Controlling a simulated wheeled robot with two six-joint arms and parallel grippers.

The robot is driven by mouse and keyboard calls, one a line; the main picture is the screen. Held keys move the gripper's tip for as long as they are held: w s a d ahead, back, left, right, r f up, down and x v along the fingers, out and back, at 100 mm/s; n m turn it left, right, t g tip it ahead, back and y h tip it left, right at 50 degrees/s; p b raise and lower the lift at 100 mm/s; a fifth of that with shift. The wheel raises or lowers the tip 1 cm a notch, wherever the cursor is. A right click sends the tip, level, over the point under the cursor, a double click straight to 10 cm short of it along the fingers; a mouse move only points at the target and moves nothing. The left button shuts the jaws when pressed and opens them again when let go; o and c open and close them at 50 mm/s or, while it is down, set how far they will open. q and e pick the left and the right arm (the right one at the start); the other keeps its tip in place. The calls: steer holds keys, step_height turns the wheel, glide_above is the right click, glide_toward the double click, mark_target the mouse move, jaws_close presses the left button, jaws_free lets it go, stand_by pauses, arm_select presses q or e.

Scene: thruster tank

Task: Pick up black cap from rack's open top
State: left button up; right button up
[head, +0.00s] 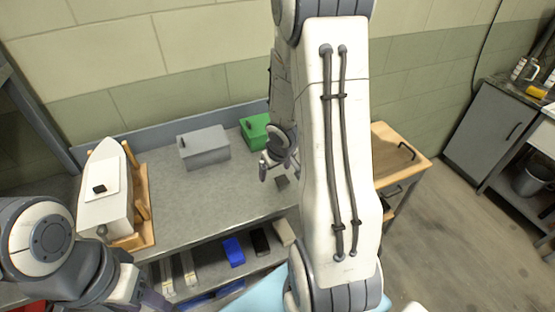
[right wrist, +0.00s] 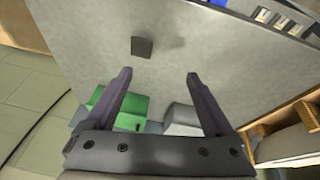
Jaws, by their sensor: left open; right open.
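A small black cap-like piece (head: 98,188) lies on the white top of a pointed body held in a wooden rack (head: 147,235), at the left of the bench in the head view. My right gripper (head: 276,170) is open and empty over the bench, well to the right of the rack. Its two fingers (right wrist: 158,75) are spread in the right wrist view. A small dark square (head: 282,182) lies flat on the bench near it and also shows in the right wrist view (right wrist: 142,47). My left gripper (head: 152,298) is low at the left, partly cut off, in front of the rack.
A grey box (head: 203,147) and a green box (head: 255,130) stand at the back of the bench (head: 190,203). Blue, black and pale items lie on the shelf below. A wooden cabinet (head: 410,165) stands to the right. The bench between rack and boxes is clear.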

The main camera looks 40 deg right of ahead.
steer(key=m+p, duration=0.1)
steer(key=p, duration=0.1)
glide_toward(282, 180)
steer(key=f+b, duration=0.1)
steer(key=d+f+b, duration=0.1)
steer(key=shift+b, duration=0.3)
steer(key=shift+b+x, duration=0.35)
steer(key=shift+x, duration=0.6)
steer(key=x, duration=0.4)
steer(key=shift+w+a+f+b, duration=0.15)
steer(key=shift+w+a+b, duration=0.15)
steer(key=shift+b, duration=0.1)
arm_select(q)
steer(key=shift+f, duration=0.25)
arm_select(e)
jaws_close()
